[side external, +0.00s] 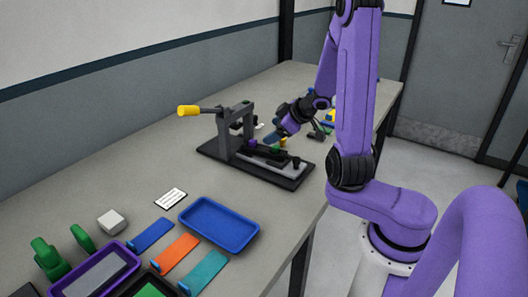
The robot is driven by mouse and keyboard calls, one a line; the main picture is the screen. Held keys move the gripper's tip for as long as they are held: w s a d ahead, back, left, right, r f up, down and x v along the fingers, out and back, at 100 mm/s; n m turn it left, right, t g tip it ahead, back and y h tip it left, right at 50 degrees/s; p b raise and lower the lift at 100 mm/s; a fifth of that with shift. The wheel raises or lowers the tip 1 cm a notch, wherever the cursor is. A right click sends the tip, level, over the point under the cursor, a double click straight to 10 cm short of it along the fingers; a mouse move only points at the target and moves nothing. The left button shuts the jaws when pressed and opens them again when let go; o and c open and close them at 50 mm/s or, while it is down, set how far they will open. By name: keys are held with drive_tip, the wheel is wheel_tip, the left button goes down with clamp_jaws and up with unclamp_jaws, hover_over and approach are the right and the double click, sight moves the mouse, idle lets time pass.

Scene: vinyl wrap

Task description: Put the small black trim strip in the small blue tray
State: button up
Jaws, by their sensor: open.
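The blue tray (203,232) lies on the table in the lower middle of the side view, and looks empty. A dark strip-like piece (266,157) lies on the bed of the clamp fixture (215,150); I cannot tell for sure that it is the black trim strip. My gripper (276,142) is over the fixture, just above that piece. It is small and dark in this view, so its fingertips are hard to make out. It is open, and I see nothing held in it. I cannot tell whether it touches the piece.
The fixture has an upright post and a yellow-ended lever (188,110). A purple tray (130,252), green clamps (46,256), a white block (111,221) and a label card (171,198) stand nearby.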

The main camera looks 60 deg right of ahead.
drive_tip(key=s+d+m+t, duration=0.1)
drive_tip(key=s+m, duration=0.1)
drive_tip(key=s, duration=0.4)
drive_tip(key=m+t, duration=0.2)
drive_tip(key=t, duration=0.1)
approach(268, 149)
drive_tip(key=shift+y, duration=0.4)
drive_tip(key=shift+w+d+f, duration=0.1)
drive_tip(key=shift+w+f, duration=0.05)
drive_tip(key=shift+w, duration=0.95)
drive_tip(key=shift+w+f, duration=0.15)
drive_tip(key=shift+w, duration=0.9)
drive_tip(key=shift+f+x, duration=0.2)
drive_tip(key=shift+x, duration=1.2)
drive_tip(key=shift+f+x, duration=0.2)
drive_tip(key=shift+x, duration=1.2)
drive_tip(key=shift+s+d, duration=0.1)
drive_tip(key=shift+s, duration=0.1)
drive_tip(key=c, duration=1.3)
drive_tip(key=shift+r, duration=0.2)
